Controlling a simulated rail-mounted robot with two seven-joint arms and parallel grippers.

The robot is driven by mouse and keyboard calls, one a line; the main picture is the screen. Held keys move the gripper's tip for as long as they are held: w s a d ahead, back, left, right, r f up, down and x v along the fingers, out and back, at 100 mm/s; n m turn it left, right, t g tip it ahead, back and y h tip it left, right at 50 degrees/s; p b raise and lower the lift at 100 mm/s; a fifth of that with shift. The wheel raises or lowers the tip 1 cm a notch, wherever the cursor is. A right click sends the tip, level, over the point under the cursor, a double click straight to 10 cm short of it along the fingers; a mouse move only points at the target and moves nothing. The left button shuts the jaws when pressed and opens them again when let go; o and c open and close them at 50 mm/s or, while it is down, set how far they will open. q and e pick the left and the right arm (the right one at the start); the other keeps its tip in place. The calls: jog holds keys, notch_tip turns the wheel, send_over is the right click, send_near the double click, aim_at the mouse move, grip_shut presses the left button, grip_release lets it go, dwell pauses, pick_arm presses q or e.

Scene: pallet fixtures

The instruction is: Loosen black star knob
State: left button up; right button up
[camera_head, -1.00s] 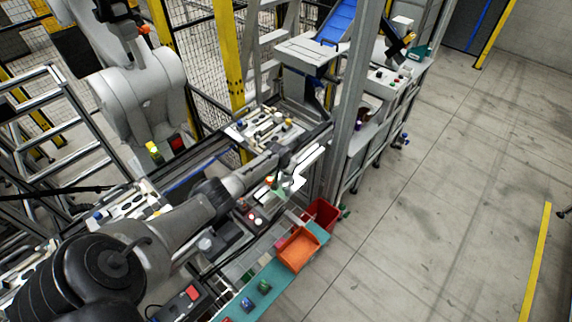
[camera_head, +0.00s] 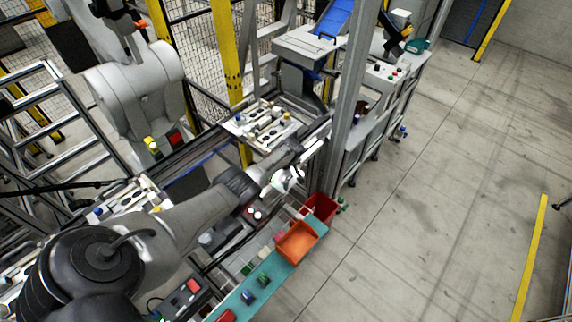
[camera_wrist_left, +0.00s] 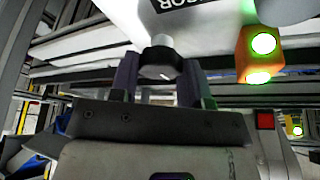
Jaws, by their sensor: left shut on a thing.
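A knob with a black top and a pale grey round end (camera_wrist_left: 158,58) shows in the left wrist view, below a white surface with upside-down black lettering (camera_wrist_left: 185,5). My left gripper (camera_wrist_left: 158,75) has one dark finger on each side of the knob and is shut on it. The knob's star shape cannot be made out from this angle. In the head view my left arm reaches from the lower left to the fixture area near the white parts (camera_head: 288,178); its fingertips and the knob are hidden or too small there. My right gripper is not in view.
An orange block with lit green lamps (camera_wrist_left: 260,55) sits right of the fingers. In the head view a pallet with parts (camera_head: 265,127) lies behind my wrist, a grey post (camera_head: 347,110) stands close on the right, and orange (camera_head: 297,243) and red (camera_head: 320,208) bins are in front.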

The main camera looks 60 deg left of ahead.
pick_arm(q)
jog(key=shift+n, duration=0.4)
dwell(0.3)
jog(key=o, duration=0.9)
jog(key=shift+o, duration=0.2)
